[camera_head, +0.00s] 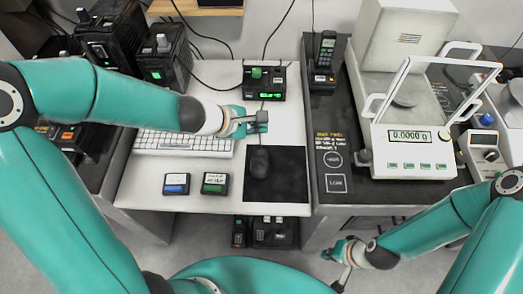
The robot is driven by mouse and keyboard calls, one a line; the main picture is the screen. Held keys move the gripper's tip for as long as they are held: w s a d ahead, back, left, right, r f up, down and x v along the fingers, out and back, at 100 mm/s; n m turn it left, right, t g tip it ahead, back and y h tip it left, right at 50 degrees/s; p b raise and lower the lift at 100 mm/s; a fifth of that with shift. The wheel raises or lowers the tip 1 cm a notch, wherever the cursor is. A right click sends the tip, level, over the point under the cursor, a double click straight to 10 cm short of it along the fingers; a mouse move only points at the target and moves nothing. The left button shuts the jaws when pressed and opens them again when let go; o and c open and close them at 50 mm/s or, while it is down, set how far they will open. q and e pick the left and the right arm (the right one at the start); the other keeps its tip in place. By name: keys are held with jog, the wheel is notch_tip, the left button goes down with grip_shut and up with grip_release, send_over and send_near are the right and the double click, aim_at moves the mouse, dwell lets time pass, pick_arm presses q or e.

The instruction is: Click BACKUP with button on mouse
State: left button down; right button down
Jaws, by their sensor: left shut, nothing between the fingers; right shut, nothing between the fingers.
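The black mouse (259,161) lies on a dark mouse pad (286,182) on the white desk, in the middle of the head view. My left gripper (262,121) is shut and empty, just behind the mouse in the picture and apart from it; its height above the desk is hard to tell. My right gripper (343,279) is shut and empty, low in the view in front of the desks. I see no screen, and no BACKUP label that I can read.
A white keyboard (180,145) lies left of the mouse, partly under my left arm. Two small labelled boxes, one blue (176,184) and one green (215,183), sit near the front edge. A scale (408,145) stands on the right table beside a dark panel (333,160).

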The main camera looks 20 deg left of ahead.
aim_at(259, 154)
pick_arm(q)
notch_tip(259, 154, down, 8)
jog(key=b, duration=0.7)
jog(key=shift+r, duration=0.15)
jog(key=shift+f+b, duration=0.5)
jog(key=shift+b, duration=0.15)
dwell(0.5)
jog(key=shift+s+f+b, duration=0.1)
jog(key=shift+f+b, duration=0.25)
jog(key=shift+b, duration=0.1)
jog(key=shift+f+b, duration=0.35)
jog(key=shift+b, duration=0.1)
dwell(0.5)
jog(key=shift+r, duration=0.15)
jog(key=shift+r+p, duration=0.65)
jog(key=shift+p, duration=0.05)
